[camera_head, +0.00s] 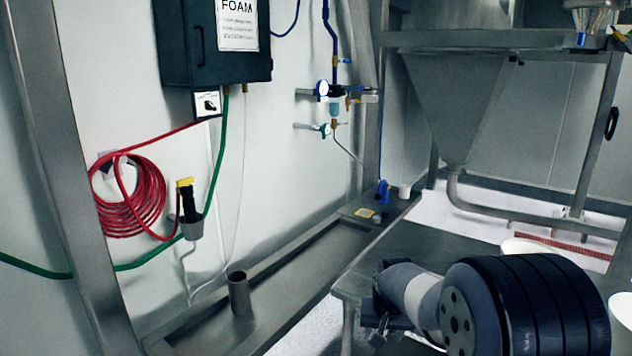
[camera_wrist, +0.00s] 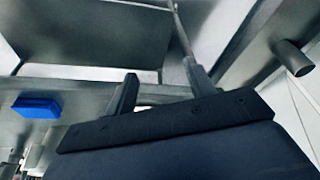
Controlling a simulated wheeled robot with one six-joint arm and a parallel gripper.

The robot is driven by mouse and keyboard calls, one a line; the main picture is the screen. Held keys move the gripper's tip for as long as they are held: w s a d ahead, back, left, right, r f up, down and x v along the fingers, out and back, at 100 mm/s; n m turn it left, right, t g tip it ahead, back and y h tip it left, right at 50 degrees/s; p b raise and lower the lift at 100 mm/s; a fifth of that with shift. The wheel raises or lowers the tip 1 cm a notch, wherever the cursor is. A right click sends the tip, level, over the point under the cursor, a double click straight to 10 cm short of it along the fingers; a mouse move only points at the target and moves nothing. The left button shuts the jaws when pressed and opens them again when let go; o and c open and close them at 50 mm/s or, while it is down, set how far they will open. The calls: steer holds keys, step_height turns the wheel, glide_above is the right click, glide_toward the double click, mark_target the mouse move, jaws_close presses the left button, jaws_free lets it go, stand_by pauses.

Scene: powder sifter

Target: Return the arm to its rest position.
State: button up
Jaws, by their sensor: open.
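My gripper (camera_wrist: 163,82) shows in the wrist view as two dark fingers rising from a black bar, spread apart. Nothing is between them. Grey steel surfaces lie beyond the fingertips, and I see no contact. In the head view my arm reaches in at the lower right, its large black ribbed joint and grey links in front of a steel table (camera_head: 440,243). The gripper's fingers cannot be made out clearly in the head view.
A blue block (camera_wrist: 37,106) lies at the left in the wrist view. In the head view a steel trough (camera_head: 290,270) with an upright tube (camera_head: 238,293) runs along the wall. A red coiled hose (camera_head: 130,195) hangs left. A steel hopper (camera_head: 455,105) stands behind the table.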

steer(key=s+f+n+p, duration=0.1)
steer(key=s+f+p, duration=0.3)
steer(key=f, duration=0.2)
steer(key=shift+s, duration=0.25)
steer(key=shift+a, duration=0.1)
